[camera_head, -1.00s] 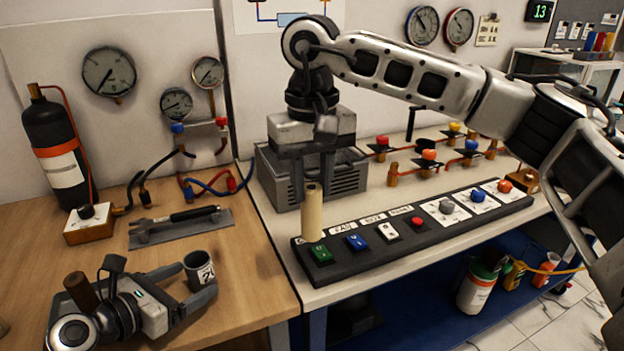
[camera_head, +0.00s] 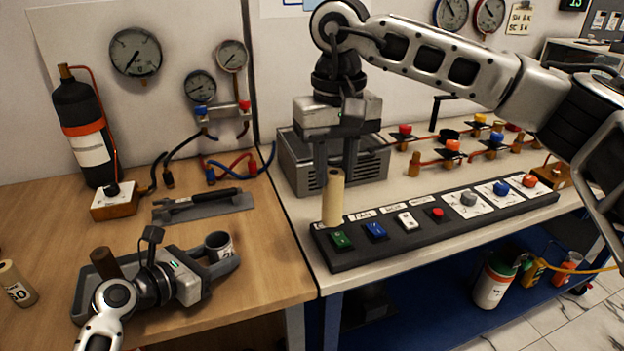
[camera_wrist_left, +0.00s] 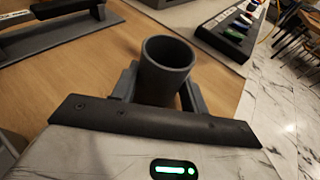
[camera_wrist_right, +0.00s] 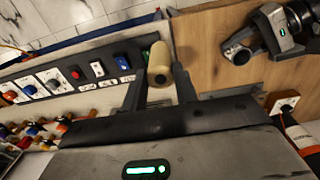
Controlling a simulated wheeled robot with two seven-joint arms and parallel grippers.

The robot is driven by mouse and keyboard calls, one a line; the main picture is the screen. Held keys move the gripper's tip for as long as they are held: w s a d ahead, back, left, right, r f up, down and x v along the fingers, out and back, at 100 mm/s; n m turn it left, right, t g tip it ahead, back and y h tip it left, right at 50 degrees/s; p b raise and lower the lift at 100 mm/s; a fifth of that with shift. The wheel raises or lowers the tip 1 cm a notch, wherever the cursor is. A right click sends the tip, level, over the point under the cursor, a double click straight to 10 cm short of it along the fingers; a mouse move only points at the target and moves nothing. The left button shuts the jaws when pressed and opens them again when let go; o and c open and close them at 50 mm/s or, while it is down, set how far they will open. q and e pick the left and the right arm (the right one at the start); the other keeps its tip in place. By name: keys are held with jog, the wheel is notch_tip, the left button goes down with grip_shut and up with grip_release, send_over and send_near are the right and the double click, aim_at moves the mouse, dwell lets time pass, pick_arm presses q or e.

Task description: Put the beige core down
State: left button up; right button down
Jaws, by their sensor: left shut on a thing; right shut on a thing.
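The beige core (camera_head: 333,197) is an upright plain cylinder at the left end of the black button panel. My right gripper (camera_head: 335,165) is shut on its upper part from above. In the right wrist view the core (camera_wrist_right: 159,62) sits between the two fingers. I cannot tell whether its foot touches the surface. The left wrist view shows this hollow cup (camera_wrist_left: 167,66) upright between the fingers.
The button panel (camera_head: 440,228) lies along the pale bench front. A grey vented box (camera_head: 290,160) stands behind the core. A brown cylinder (camera_head: 104,262) stands beside my left gripper. Another beige cylinder (camera_head: 16,284) with a label is at the far left. A gas bottle (camera_head: 85,130) stands behind.

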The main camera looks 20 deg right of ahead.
jog(key=w+a+f+m, duration=0.1)
jog(key=w+a+m, duration=0.25)
jog(key=a, duration=0.55)
jog(key=w+a+f+m, duration=0.1)
jog(key=w+a+m, duration=0.1)
jog(key=w+a, duration=0.5)
jog(key=s+a+f, duration=0.2)
jog(key=a+f, duration=0.1)
jog(key=f, duration=0.7)
jog(key=shift+s+f, duration=0.15)
jog(key=shift+m, duration=0.25)
jog(key=shift+f, duration=0.1)
jog(key=c, duration=1.1)
grip_release()
